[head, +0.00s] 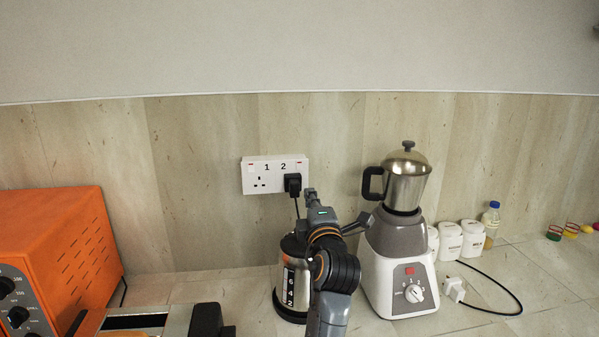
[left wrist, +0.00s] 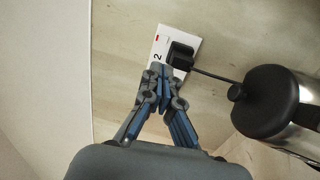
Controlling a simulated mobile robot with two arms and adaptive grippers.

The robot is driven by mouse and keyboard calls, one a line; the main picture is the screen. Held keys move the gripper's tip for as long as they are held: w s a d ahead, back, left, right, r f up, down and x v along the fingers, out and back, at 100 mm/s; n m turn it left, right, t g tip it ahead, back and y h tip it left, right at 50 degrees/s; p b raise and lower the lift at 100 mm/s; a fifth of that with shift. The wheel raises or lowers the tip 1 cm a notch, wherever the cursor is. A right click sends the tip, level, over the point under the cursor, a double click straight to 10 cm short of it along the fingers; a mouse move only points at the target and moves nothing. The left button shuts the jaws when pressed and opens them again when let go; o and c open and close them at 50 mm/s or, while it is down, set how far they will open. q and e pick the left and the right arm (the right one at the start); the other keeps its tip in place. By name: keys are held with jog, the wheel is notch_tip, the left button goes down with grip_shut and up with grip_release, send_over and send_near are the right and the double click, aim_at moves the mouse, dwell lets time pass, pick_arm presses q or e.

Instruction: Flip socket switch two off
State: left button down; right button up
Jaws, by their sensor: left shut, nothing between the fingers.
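A white double socket (head: 262,187) on the wall has the numbers 1 and 2 and a switch with a red mark at each top corner. Switch two (head: 299,166) is at the top right; its position is too small to read. A black plug (head: 293,184) sits in the right outlet. My left gripper (head: 311,193) is shut and empty, just right of the socket's lower right edge in the head view. In the left wrist view its fingertips (left wrist: 160,70) overlap the socket plate (left wrist: 172,33) beside the plug (left wrist: 180,52) and hide part of it. Contact cannot be told.
A metal kettle (head: 287,251) stands below the socket, partly behind my arm. A blender (head: 393,245) stands close on the right, with white canisters (head: 449,241) and a bottle (head: 490,222) beyond. An orange oven (head: 62,250) is at left. Wall left of the socket is clear.

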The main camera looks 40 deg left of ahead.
pick_arm(q)
jog(key=p, duration=0.7)
send_near(299, 164)
jog(key=x, duration=0.6)
jog(key=shift+d+r, duration=0.1)
jog(key=shift+r, duration=0.15)
jog(key=shift+w+a+f, duration=0.1)
jog(key=shift+w+a, duration=0.3)
jog(key=shift+a, duration=0.1)
pick_arm(e)
notch_tip(299, 164, up, 7)
jog(key=shift+s+d, duration=0.15)
jog(key=shift+s, duration=0.15)
jog(key=shift+d, duration=0.2)
